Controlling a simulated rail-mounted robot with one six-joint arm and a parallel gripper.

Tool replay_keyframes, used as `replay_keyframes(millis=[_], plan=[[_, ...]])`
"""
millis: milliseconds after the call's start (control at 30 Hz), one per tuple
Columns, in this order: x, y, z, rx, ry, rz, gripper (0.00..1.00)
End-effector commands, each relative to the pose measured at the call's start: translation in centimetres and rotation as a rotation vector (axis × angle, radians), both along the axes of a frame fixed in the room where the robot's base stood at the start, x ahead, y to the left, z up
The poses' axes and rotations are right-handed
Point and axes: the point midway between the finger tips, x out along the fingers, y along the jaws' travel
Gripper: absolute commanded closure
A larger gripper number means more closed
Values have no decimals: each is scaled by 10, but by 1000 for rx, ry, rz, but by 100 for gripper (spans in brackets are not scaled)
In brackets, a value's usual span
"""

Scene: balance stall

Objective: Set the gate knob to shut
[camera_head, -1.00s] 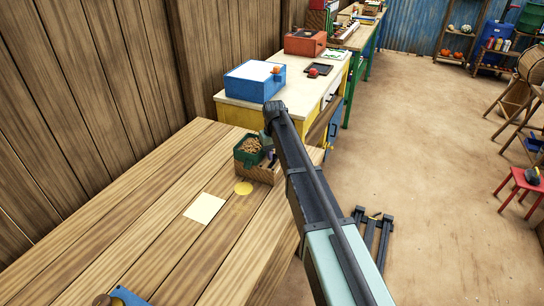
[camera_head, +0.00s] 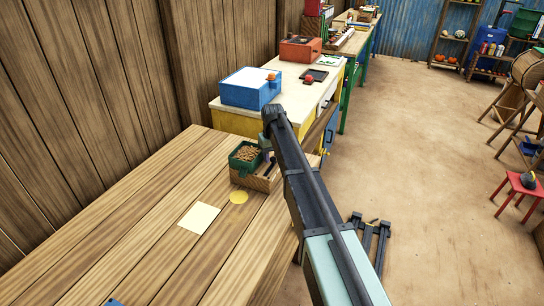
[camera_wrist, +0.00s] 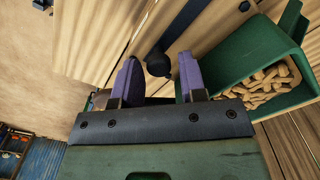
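A green hopper of peanuts (camera_head: 245,158) stands on a wooden base (camera_head: 262,182) at the far end of the plank table. It also shows at the right of the wrist view (camera_wrist: 225,50). A dark round knob (camera_wrist: 158,62) on a dark bar (camera_wrist: 184,18) shows beside the hopper in the wrist view; I take it for the gate knob. My gripper (camera_wrist: 160,78) is open, its two purple-padded fingers on either side of the knob in the picture. I cannot tell whether they touch it. In the head view my arm hides part of the base.
A white card (camera_head: 199,217) and a yellow disc (camera_head: 238,197) lie on the plank table (camera_head: 120,240). Behind it, a blue box (camera_head: 250,88) and a red box (camera_head: 301,49) stand on a yellow bench. The floor to the right is open, with a red stool (camera_head: 518,186).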

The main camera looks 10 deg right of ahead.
Motion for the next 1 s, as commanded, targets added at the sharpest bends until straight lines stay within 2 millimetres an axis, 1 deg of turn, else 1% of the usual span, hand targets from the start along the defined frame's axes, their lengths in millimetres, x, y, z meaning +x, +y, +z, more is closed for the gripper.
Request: replay_keyframes(millis=[33,167,267,400,533,633,933,967,1000], plan=[[0,-4,1,-5,-1,-5,51],[0,-4,12,-5,0,-5,51],[0,-3,30,-6,0,-4,51],[1,-2,59,-5,-1,-3,51],[1,0,79,-4,-1,-1,51],[1,1,83,-3,0,0,51],[1,2,80,-2,0,-10,51],[-4,2,80,-2,1,-27,51],[-19,3,80,-2,1,-40,51]])
